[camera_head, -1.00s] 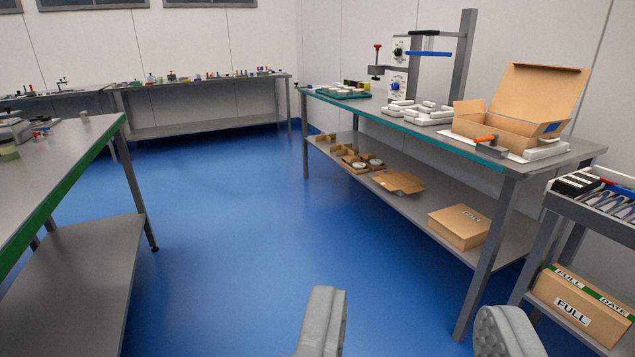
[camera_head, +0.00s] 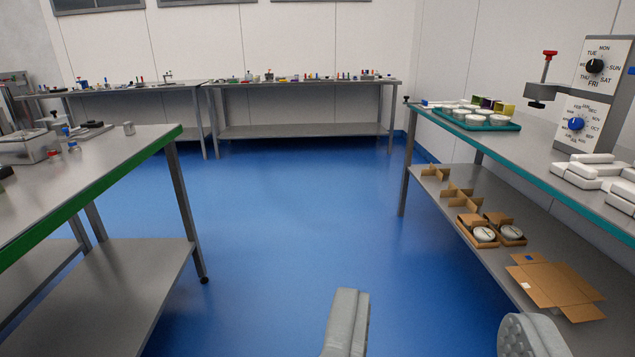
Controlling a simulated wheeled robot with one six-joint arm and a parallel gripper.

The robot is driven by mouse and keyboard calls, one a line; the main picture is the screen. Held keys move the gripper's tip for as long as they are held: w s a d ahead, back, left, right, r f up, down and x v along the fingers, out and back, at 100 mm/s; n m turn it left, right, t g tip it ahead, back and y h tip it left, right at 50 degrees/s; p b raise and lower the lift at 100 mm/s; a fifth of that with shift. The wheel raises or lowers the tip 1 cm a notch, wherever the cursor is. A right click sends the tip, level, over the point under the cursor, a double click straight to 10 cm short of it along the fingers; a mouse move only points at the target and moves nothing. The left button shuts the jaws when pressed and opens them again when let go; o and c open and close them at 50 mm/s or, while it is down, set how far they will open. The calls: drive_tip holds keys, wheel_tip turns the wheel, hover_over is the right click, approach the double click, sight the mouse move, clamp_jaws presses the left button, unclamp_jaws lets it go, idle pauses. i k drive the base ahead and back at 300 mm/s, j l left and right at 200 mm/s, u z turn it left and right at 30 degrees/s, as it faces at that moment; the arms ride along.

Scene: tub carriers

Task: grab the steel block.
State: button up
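My gripper (camera_head: 437,322) is at the bottom of the view, its two grey fingers wide apart with only blue floor between them. It is open and empty. I cannot pick out a steel block for certain. A small grey metal piece (camera_head: 129,128) stands on the left table (camera_head: 95,172), but it looks round rather than block-shaped. The many small items on the far bench (camera_head: 300,82) are too small to tell apart.
Blue floor (camera_head: 290,220) is clear between the left table and the right bench (camera_head: 550,165). The bench holds a teal tray (camera_head: 487,126) of white tubs, a dial panel (camera_head: 590,95) and white pieces (camera_head: 597,172). Its lower shelf holds flattened cardboard (camera_head: 555,285).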

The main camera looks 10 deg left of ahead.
sight(129, 128)
drive_tip(key=i+j+u, duration=0.1)
drive_tip(key=i+u, duration=0.15)
drive_tip(key=i, duration=0.6)
drive_tip(key=i+u, duration=0.3)
drive_tip(key=i, duration=0.5)
drive_tip(key=i+j+u, duration=0.1)
drive_tip(key=i+u, duration=0.4)
drive_tip(key=i, duration=0.85)
drive_tip(key=i+j+u, duration=0.1)
drive_tip(key=i+j, duration=0.3)
